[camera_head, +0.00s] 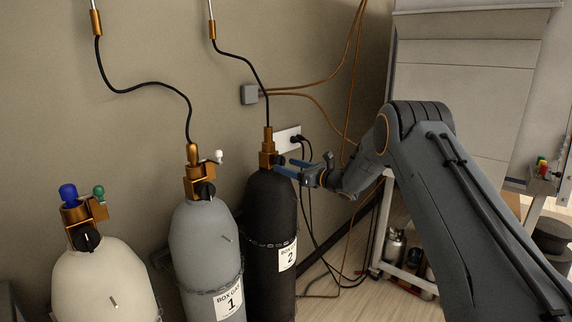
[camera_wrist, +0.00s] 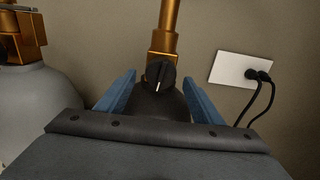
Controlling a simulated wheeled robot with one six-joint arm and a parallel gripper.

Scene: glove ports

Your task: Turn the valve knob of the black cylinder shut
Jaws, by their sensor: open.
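The black cylinder (camera_head: 268,215) with the "BOX GAS 2" label stands upright by the wall, right of the grey cylinder. Its brass valve (camera_head: 267,153) sits on top with a hose rising from it. Its black knob (camera_wrist: 160,75) shows in the wrist view with a white mark that runs close to upright, tilted slightly. In the head view the knob is hidden or too small to make out. My gripper (camera_head: 286,168) is at the valve from the right. Its blue fingers are open, one on each side of the knob in the wrist view (camera_wrist: 158,97), with gaps and no visible contact.
The grey cylinder (camera_head: 205,240) stands close on the left, and a cream cylinder (camera_head: 100,285) farther left. A chain (camera_head: 270,243) crosses the black cylinder. A wall socket with plugs (camera_wrist: 240,69) and hanging cables is just right. A low shelf (camera_head: 405,275) stands behind my arm.

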